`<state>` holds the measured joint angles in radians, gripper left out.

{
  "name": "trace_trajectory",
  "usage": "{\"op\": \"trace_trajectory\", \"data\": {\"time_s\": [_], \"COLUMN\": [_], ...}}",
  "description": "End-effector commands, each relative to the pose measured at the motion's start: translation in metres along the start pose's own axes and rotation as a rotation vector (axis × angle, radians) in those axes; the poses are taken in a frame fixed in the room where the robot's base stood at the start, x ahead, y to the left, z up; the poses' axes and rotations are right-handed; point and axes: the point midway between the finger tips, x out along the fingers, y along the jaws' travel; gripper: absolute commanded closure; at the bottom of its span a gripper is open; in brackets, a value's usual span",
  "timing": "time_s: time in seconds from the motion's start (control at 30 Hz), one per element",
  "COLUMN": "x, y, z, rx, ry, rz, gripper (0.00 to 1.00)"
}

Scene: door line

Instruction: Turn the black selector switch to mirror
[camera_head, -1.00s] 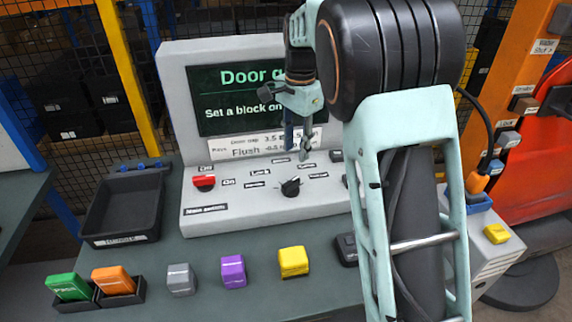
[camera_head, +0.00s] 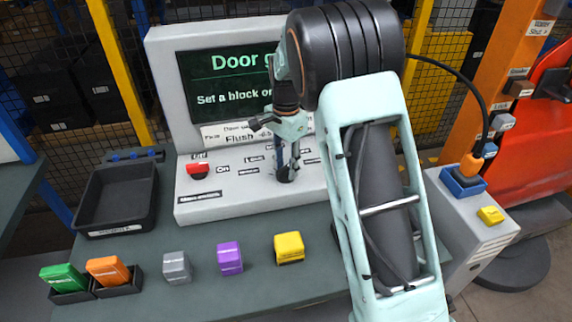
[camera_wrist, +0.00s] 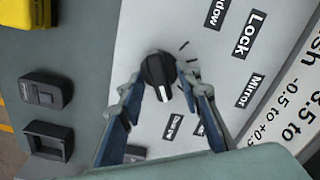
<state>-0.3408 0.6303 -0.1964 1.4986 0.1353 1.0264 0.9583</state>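The black selector switch (camera_wrist: 158,75) is a round knob with a white pointer line on the sloped grey panel. In the wrist view its pointer aims down, toward a small label near the fingers, not at the Mirror label (camera_wrist: 249,90) on the right. The Lock label (camera_wrist: 254,33) is farther up. My gripper (camera_wrist: 162,79) is open, with one finger on each side of the knob and a small gap showing. In the head view my gripper (camera_head: 287,172) is down at the panel and largely hides the knob.
A red switch (camera_head: 197,170) sits left on the panel, below the screen (camera_head: 222,95). Yellow (camera_head: 289,247), purple (camera_head: 230,258) and grey (camera_head: 176,267) blocks stand on the table in front. A black tray (camera_head: 122,230) lies at left.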

Motion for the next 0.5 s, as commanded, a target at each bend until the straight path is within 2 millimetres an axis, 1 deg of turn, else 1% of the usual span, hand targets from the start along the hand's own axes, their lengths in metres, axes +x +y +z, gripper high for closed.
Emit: {"op": "trace_trajectory", "data": {"time_s": [0.23, 0.27, 0.5], "x": [0.0008, 0.0007, 0.0005], "y": [0.0, 0.0, 0.0], "z": [-0.0001, -0.0001, -0.0001], "rx": [0.0, 0.0, 0.0], "ry": [0.0, 0.0, 0.0], "rz": [0.0, 0.0, 0.0], "gripper": [0.68, 0.7, 0.97]}}
